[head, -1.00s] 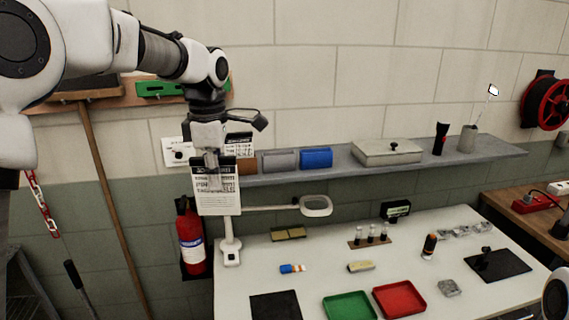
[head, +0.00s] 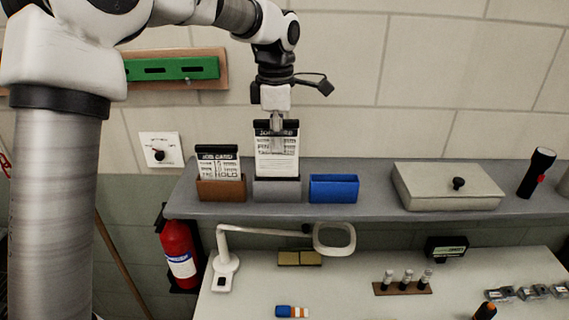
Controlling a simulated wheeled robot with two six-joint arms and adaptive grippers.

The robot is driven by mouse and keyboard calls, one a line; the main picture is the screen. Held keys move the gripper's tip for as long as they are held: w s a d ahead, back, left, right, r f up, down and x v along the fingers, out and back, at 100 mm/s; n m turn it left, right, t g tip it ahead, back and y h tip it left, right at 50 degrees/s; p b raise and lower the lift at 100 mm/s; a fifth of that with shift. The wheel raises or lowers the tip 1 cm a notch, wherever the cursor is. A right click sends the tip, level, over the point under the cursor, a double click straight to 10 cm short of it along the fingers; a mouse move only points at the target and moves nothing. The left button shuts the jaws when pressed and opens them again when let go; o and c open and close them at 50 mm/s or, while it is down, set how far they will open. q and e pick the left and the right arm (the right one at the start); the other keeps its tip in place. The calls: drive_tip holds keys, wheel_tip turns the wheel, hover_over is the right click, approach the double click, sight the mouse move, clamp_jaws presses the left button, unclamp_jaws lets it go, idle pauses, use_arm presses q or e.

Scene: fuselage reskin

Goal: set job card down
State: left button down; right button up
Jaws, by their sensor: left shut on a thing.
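A white job card (head: 277,163) with a black top edge hangs upright from my left gripper (head: 277,132). The gripper is shut on its top part and points straight down. The card is at the grey holder (head: 277,190) on the shelf; its lower edge meets the holder's top edge in the head view. I cannot tell whether the card's lower edge is inside the holder, above it or behind it. Another job card (head: 219,165) stands in the brown holder (head: 221,190) to the left. A blue holder (head: 334,188) to the right looks empty. My right gripper is out of view.
The grey shelf (head: 375,205) also carries a lidded box (head: 447,187) and a black flashlight (head: 537,172). A magnifier lamp (head: 334,238) stands on the white table (head: 350,295) below. A fire extinguisher (head: 179,253) hangs at the left.

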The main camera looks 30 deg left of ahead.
sight(276, 164)
use_arm(q)
drive_tip(key=shift+s+f+p, duration=0.35)
drive_tip(key=shift+s+f, duration=0.6)
drive_tip(key=shift+f, duration=0.05)
drive_tip(key=w+f, duration=0.1)
drive_tip(key=f, duration=0.1)
drive_tip(key=w+f, duration=0.1)
drive_tip(key=f, duration=0.1)
drive_tip(key=shift+w, duration=0.2)
drive_tip(key=shift+s+r, duration=0.2)
drive_tip(key=shift+s, duration=0.45)
drive_tip(key=c, duration=1.3)
unclamp_jaws()
drive_tip(key=shift+w+f, duration=0.1)
drive_tip(key=shift+w, duration=0.05)
drive_tip(key=shift+w+f, duration=0.1)
drive_tip(key=shift+w, duration=0.2)
drive_tip(key=shift+s+r, duration=0.1)
drive_tip(key=shift+r, duration=0.15)
wheel_tip(276, 164, up, 12)
drive_tip(key=shift+a+r+b, duration=0.1)
drive_tip(key=shift+b, duration=0.8)
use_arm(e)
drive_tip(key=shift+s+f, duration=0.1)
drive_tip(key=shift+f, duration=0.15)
